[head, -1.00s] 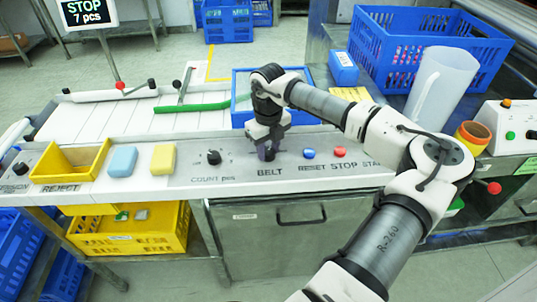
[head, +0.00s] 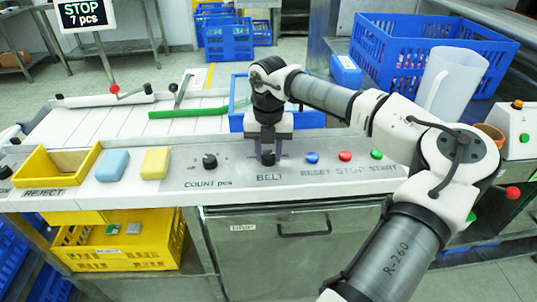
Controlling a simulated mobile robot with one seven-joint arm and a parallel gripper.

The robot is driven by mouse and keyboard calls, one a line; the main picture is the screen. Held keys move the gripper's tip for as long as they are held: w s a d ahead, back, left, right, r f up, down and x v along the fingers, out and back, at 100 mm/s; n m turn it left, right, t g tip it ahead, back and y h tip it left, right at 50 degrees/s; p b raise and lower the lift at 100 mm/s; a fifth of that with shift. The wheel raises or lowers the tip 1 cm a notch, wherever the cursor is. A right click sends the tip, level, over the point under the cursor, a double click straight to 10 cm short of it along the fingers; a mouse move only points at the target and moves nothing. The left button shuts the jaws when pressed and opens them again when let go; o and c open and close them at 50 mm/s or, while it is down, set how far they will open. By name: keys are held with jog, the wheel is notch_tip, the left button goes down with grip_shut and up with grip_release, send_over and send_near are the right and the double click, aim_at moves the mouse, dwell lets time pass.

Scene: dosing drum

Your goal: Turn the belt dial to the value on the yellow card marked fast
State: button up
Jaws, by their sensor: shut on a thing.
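My gripper (head: 268,152) points straight down at the control panel and is shut on the black belt dial (head: 267,159), just above the printed word BELT. One finger shows on each side of the dial. The dial's pointer and scale are too small and covered to read. I do not see a yellow card marked fast in the current view.
The count dial (head: 209,161) is left of the gripper. The blue reset button (head: 312,158), red stop button (head: 345,156) and green start button (head: 376,154) lie close on the right. A blue bin (head: 240,121) stands behind. The display (head: 86,14) reads STOP, 7 pcs.

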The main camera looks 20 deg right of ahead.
aim_at(268, 155)
dwell(0.5)
jog(key=o, duration=1)
jog(key=shift+c, duration=0.2)
jog(key=shift+r, duration=0.1)
notch_tip(268, 155, up, 14)
jog(key=b, duration=0.1)
jog(key=shift+a+f, duration=0.1)
jog(key=shift+f, duration=0.1)
